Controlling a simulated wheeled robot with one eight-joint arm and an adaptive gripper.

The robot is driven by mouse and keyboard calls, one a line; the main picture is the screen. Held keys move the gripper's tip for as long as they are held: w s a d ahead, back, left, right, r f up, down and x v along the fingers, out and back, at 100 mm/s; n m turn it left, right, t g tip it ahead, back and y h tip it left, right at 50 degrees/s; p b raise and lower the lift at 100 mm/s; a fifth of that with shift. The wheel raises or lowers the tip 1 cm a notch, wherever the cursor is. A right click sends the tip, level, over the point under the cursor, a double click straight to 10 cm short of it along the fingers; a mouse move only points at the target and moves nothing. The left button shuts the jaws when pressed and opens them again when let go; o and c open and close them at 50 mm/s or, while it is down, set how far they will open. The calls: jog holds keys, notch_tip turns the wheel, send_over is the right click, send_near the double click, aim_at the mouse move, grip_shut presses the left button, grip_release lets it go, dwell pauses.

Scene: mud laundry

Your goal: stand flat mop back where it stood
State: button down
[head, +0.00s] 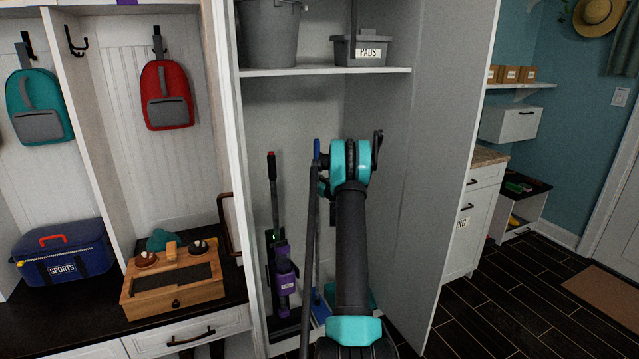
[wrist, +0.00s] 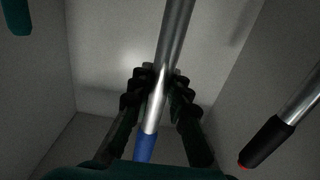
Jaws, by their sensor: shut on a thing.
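The flat mop has a silver pole with a blue grip (head: 317,149) at its top, in the tall cabinet in the head view. A blue flat piece (head: 320,312) shows low on the cabinet floor, partly hidden by my arm. In the wrist view my gripper (wrist: 158,76) is shut around the mop pole (wrist: 174,38), with the blue grip (wrist: 145,147) toward the picture's bottom. In the head view my arm hides most of the gripper. The pole looks nearly upright; I cannot tell whether the mop head touches the floor.
A purple stick vacuum (head: 285,272) with a red-tipped black handle (head: 271,166) stands just left of the mop. A shelf (head: 325,71) above holds a grey bucket (head: 268,35) and a PADS bin (head: 361,50). The cabinet's right side panel (head: 440,150) is close to my arm.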

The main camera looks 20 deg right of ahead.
jog(key=shift+w+f, duration=0.75)
jog(key=shift+f, duration=0.75)
dwell(0.4)
jog(key=c, duration=1.4)
grip_release()
jog(key=shift+o, duration=0.2)
jog(key=shift+s, duration=0.1)
jog(key=s, duration=1.2)
jog(key=shift+d, duration=0.15)
